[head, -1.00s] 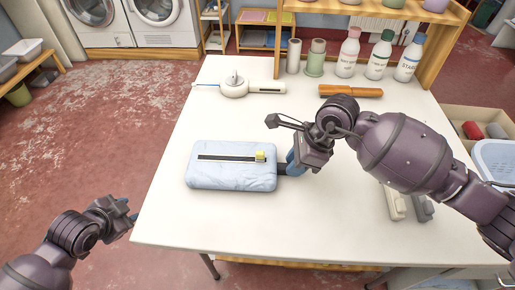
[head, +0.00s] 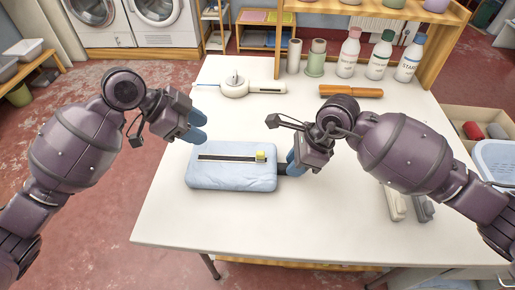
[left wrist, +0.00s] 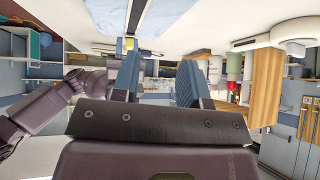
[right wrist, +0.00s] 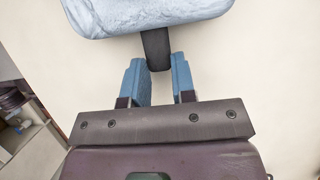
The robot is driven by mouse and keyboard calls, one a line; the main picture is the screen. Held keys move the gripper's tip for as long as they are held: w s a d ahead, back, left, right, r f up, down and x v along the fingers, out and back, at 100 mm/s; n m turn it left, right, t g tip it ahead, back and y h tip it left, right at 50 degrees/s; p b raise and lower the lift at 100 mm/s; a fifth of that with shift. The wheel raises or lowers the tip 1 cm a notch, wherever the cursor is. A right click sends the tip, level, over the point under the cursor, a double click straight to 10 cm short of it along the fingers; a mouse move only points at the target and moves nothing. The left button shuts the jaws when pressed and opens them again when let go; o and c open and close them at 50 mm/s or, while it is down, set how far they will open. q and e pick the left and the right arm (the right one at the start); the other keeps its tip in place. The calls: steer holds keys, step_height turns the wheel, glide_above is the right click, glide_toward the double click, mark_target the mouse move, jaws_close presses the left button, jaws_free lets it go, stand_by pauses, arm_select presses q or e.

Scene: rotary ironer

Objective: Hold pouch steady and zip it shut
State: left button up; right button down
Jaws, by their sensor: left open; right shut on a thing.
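The light blue pouch (head: 230,177) lies flat on the white table. A dark zip strip (head: 222,158) runs across its top, with a yellow slider (head: 261,156) near the strip's right end. A dark tab (right wrist: 156,48) sticks out of the pouch's right side. My right gripper (head: 292,163) is at that side, with its blue fingers (right wrist: 160,82) shut on the tab. My left gripper (head: 200,126) is open and empty above the pouch's upper left. The left wrist view shows its spread fingers (left wrist: 158,78) and part of the pouch (left wrist: 115,15).
Behind the pouch lie a white round-headed tool (head: 235,88) and an orange-brown tool (head: 350,91). Several bottles (head: 349,53) stand at the back by a wooden shelf. Grey and white blocks (head: 395,204) lie at the right. The table front is clear (head: 200,222).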

arm_select(q)
steer(key=m+g+h, duration=0.1)
steer(key=g, duration=0.1)
glide_toward(260, 152)
steer(key=v, duration=0.3)
steer(key=shift+m, duration=0.3)
steer(key=x, duration=1.2)
jaws_close()
